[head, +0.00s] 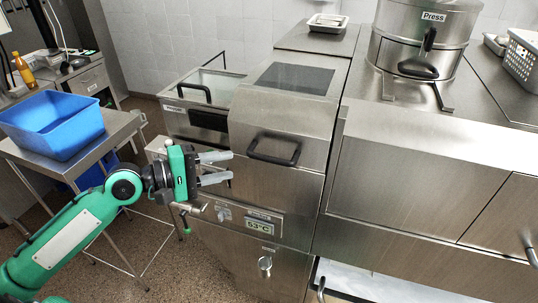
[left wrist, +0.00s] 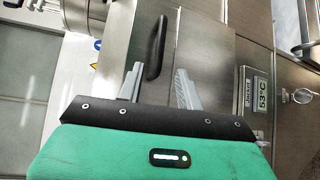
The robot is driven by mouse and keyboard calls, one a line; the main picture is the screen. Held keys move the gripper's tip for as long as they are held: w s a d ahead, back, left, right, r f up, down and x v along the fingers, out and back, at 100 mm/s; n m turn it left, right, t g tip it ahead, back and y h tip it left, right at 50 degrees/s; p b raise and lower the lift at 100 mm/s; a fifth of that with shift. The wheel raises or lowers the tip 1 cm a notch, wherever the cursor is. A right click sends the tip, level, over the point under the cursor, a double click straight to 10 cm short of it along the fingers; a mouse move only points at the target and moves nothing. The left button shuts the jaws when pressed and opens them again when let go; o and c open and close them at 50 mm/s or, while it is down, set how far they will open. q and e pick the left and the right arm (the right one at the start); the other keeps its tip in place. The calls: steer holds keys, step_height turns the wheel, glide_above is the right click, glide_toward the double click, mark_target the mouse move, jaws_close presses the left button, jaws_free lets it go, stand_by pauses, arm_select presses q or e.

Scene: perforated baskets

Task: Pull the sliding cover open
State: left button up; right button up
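The steel cover (head: 270,118) with a dark flat top panel forms the sloped upper front of the middle machine. Its black bar handle (head: 274,150) sits low on the slope, and the cover looks closed. My left gripper (head: 232,166) is open and empty, just left of the handle and apart from it in the head view. In the left wrist view, the handle (left wrist: 157,47) shows beyond the two spread fingers (left wrist: 159,70), roughly in line with the gap between them. My right gripper is in neither view.
A temperature display (head: 260,226) is below the cover. A smaller fryer-like unit (head: 198,98) with a black handle stands at left. A blue bin (head: 52,122) rests on a steel table. A round press pot (head: 422,40) and a perforated basket (head: 522,60) are at right.

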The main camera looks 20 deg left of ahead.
mark_target(262, 158)
arm_select(q)
steer(key=p+x, duration=0.2)
steer(key=x, duration=0.3)
steer(key=p+x, duration=0.2)
steer(key=x, duration=0.3)
steer(key=shift+w+r, duration=0.1)
steer(key=shift+r, duration=0.1)
steer(key=shift+w+d+f, duration=0.2)
steer(key=shift+w+d, duration=0.15)
steer(key=shift+d, duration=0.1)
jaws_close()
